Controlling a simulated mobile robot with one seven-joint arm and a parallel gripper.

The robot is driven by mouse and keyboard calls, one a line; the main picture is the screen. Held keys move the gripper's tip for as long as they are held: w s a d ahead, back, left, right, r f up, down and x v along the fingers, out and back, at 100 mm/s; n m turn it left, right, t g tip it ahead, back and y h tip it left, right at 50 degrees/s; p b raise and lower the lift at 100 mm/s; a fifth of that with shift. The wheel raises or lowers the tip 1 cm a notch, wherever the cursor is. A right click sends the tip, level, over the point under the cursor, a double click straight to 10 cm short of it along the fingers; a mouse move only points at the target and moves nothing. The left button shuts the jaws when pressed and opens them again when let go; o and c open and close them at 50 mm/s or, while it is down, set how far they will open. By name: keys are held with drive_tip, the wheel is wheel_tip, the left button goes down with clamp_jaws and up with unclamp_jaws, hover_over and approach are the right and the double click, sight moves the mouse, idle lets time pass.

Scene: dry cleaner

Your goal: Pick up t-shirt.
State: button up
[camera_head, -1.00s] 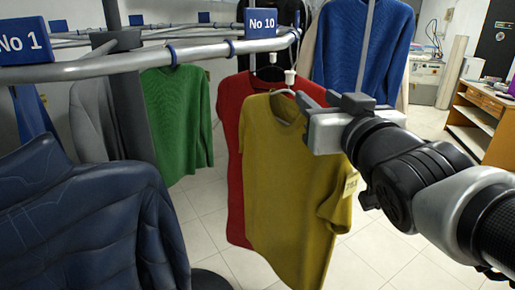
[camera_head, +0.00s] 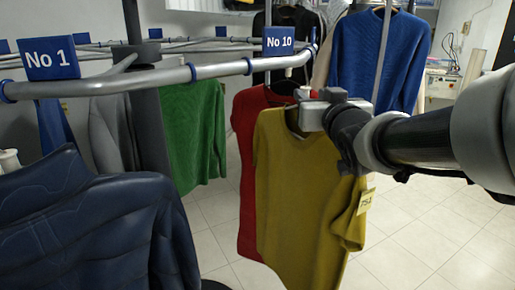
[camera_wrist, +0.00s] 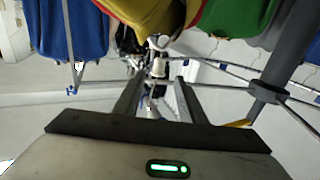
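The yellow t-shirt (camera_head: 300,190) hangs from a hanger under the rail near the "No 10" sign, with a price tag (camera_head: 366,200) on its sleeve. My gripper (camera_head: 303,93) is at the top of the t-shirt, by its collar and hanger, and covers part of them. In the wrist view, the yellow t-shirt (camera_wrist: 150,12) shows at the top edge with the pale hanger neck (camera_wrist: 158,42) below it. My gripper's fingers (camera_wrist: 157,80) stand apart there, with a gap between them. I cannot tell whether the hanger is between the fingers.
A red garment (camera_head: 247,170) hangs right behind the t-shirt. A green sweater (camera_head: 195,135) and a dark blue jacket (camera_head: 90,230) hang to the left; a blue sweater (camera_head: 380,55) hangs behind. The curved rail (camera_head: 200,73) runs above. The tiled floor (camera_head: 420,240) at right is clear.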

sight(307, 90)
drive_tip(key=w, duration=0.4)
clamp_jaws()
drive_tip(key=shift+r, duration=0.1)
